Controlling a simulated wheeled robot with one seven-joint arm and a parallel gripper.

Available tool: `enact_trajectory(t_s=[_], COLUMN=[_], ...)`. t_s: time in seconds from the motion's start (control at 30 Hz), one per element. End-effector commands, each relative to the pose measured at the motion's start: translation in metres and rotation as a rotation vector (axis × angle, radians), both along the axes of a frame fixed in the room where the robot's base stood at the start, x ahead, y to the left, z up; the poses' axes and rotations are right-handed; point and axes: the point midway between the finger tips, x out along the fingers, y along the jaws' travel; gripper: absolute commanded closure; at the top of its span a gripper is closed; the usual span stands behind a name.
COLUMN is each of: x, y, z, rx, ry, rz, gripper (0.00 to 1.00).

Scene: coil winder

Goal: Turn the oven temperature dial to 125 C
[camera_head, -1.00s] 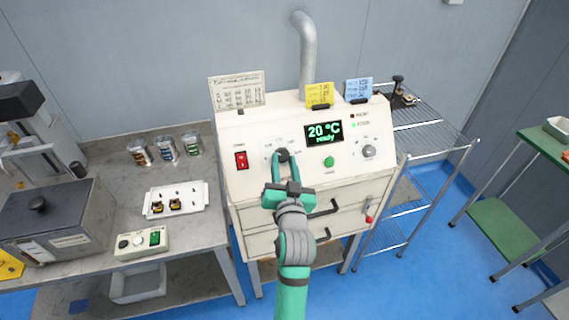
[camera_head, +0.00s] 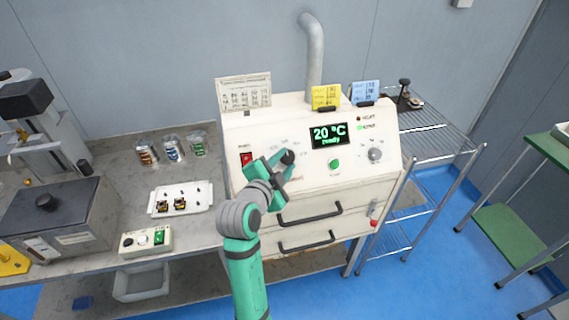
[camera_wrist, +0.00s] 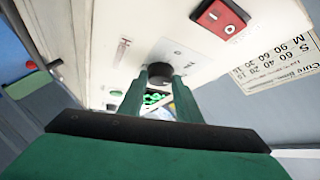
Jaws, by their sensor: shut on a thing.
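The oven (camera_head: 375,183) is a cream cabinet with a sloped control panel. Its black temperature dial (camera_head: 288,157) sits left of the display (camera_head: 328,134), which reads 20 °C ready. My gripper (camera_head: 281,162) is at the dial, with its fingers shut on it from either side. In the wrist view the dark dial (camera_wrist: 160,75) shows between the two green fingertips. The wrist is rolled, so the panel appears tilted there. The scale marks around the dial are too small to read, and my gripper covers part of them.
A red power switch (camera_head: 246,159) is left of the dial. A green button (camera_head: 335,163) and a grey knob (camera_head: 375,155) are to the right. Drawer handles (camera_head: 308,214) project below. A bench (camera_head: 110,185) with a white tray stands left, a wire rack (camera_head: 430,140) right.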

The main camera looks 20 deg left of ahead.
Motion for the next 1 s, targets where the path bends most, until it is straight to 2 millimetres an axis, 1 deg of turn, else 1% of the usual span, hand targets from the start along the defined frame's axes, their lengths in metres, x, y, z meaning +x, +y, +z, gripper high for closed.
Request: enact_trajectory(t_s=[0.07,0.33,0.9,0.93,1.0], x=[0.0005,0.0003,0.0010,0.0011,0.0013], y=[0.0031,0.0054,0.0039,0.0037,0.0030], z=[0.0020,0.0025,0.0015,0.0014,0.0016], rx=[0.032,0.102,0.121,0.121,0.121], ry=[0.020,0.069,0.085,0.085,0.085], rz=[-0.025,-0.089,-0.111,-0.111,-0.112], gripper=[0.91,0.91,0.91,0.67,0.51])
